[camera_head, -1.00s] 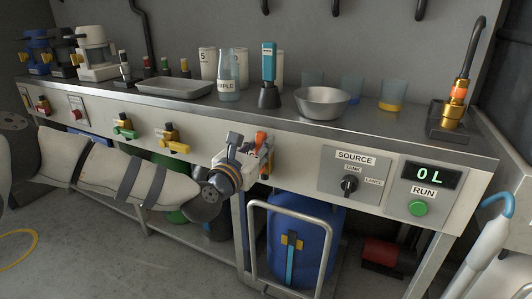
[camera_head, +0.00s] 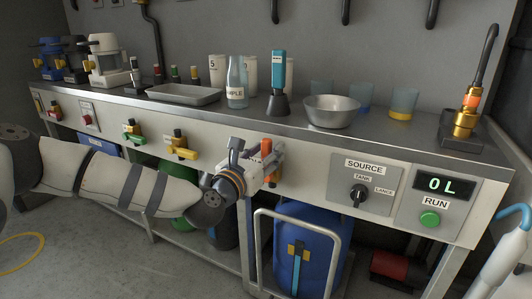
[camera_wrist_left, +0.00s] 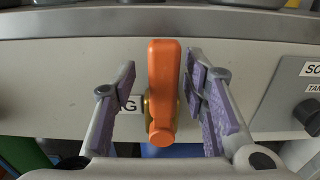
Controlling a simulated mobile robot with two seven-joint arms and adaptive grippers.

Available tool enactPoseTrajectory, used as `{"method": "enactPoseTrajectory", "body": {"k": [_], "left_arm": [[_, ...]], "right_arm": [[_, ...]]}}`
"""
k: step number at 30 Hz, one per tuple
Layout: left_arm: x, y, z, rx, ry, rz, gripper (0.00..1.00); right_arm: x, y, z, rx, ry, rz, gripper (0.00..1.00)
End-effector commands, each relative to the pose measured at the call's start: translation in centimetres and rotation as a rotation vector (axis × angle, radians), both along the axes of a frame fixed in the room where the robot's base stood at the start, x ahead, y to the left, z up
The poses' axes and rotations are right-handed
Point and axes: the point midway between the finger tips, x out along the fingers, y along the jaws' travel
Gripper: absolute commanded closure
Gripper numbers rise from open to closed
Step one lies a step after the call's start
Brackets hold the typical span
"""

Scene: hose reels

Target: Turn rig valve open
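The rig valve has an orange handle (camera_head: 266,147) on the bench's front panel, and it also shows in the left wrist view (camera_wrist_left: 163,85). The handle stands upright there, over a brass stem. A label beside it is mostly covered; only a "G" is readable. My left gripper (camera_head: 267,162) is at the valve, reaching in from the left. In the left wrist view its two purple-padded fingers (camera_wrist_left: 162,75) stand apart, one on each side of the handle, with a gap visible on both sides. My right gripper is not in view.
Yellow-handled (camera_head: 180,146) and green-handled (camera_head: 131,132) valves lie to the left on the panel. A blue drum (camera_head: 310,220) behind a metal hoop stands below.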

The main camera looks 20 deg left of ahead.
Motion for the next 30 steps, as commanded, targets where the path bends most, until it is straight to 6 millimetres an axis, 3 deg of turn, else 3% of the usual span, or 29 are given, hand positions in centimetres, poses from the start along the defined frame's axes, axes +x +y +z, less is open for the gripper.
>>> {"method": "enactPoseTrajectory", "body": {"k": [8,18,21,30], "left_arm": [[-0.8,0.0,0.0,0.0,0.001,-0.002,0.6],[-9.4,0.3,0.0,-0.003,0.002,0.0,0.6],[-11.0,0.4,0.0,-0.001,0.0,0.0,0.6],[-12.1,0.4,0.0,0.001,0.0,-0.001,0.6]], "right_arm": [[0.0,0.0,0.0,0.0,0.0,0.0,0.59],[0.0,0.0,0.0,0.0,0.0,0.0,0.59],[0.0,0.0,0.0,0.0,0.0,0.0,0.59],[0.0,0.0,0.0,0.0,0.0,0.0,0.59]]}}
